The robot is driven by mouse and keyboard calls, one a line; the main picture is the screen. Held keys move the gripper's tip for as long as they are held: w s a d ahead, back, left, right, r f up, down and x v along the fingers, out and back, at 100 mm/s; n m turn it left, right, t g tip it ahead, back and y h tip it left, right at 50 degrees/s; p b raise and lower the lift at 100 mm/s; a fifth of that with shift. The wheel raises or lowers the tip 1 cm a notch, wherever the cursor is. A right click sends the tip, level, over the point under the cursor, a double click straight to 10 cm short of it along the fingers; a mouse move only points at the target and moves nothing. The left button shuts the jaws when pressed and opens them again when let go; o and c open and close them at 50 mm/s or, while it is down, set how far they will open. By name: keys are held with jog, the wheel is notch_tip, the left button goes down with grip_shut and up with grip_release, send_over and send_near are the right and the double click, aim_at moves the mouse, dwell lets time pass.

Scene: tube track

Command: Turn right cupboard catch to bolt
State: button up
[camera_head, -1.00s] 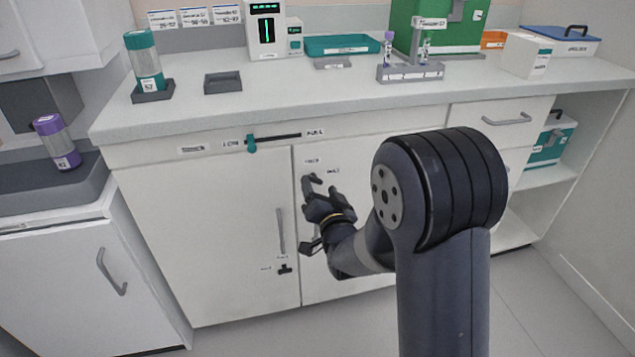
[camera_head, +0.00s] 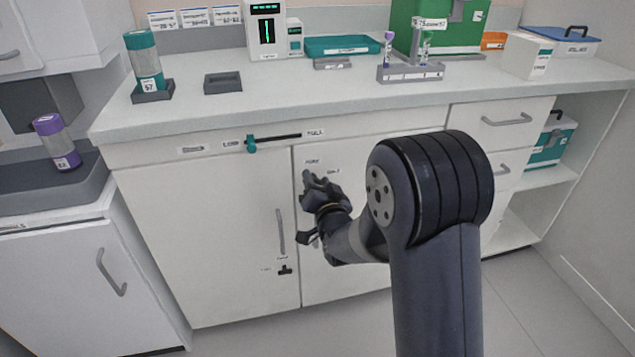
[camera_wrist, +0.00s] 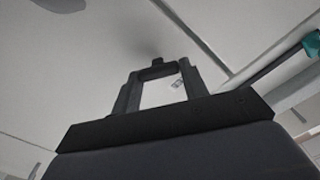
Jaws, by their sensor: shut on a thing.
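The right cupboard catch is a small dark piece on the upper left of the right cupboard door (camera_head: 345,275), below two small labels (camera_head: 333,171). My gripper (camera_head: 309,183) is at the catch and mostly hides it in the head view. In the wrist view my gripper (camera_wrist: 158,77) has its two dark fingers close in front of the pale door, with the dark catch (camera_wrist: 157,61) at their tips. The jaws are shut on the catch. Its exact angle cannot be made out.
The left door's dark catch (camera_head: 285,270) and upright handle (camera_head: 281,231) are just left of my gripper. A teal slider (camera_head: 251,145) sits on a dark rail above the doors. The worktop (camera_head: 270,95) overhangs above, holding racks and boxes.

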jog(key=c, duration=0.3)
jog(key=shift+f, duration=0.1)
jog(key=shift+f+n+b, duration=0.1)
jog(key=shift+n+b, duration=0.8)
jog(key=shift+b, duration=0.3)
jog(key=shift+a+r+n+b, duration=0.1)
jog(key=shift+n+b, duration=0.95)
jog(key=shift+n, duration=0.15)
jog(key=shift+a+r+n+b, duration=0.1)
jog(key=shift+n+b, duration=0.9)
jog(key=shift+n, duration=0.2)
jog(key=o, duration=1)
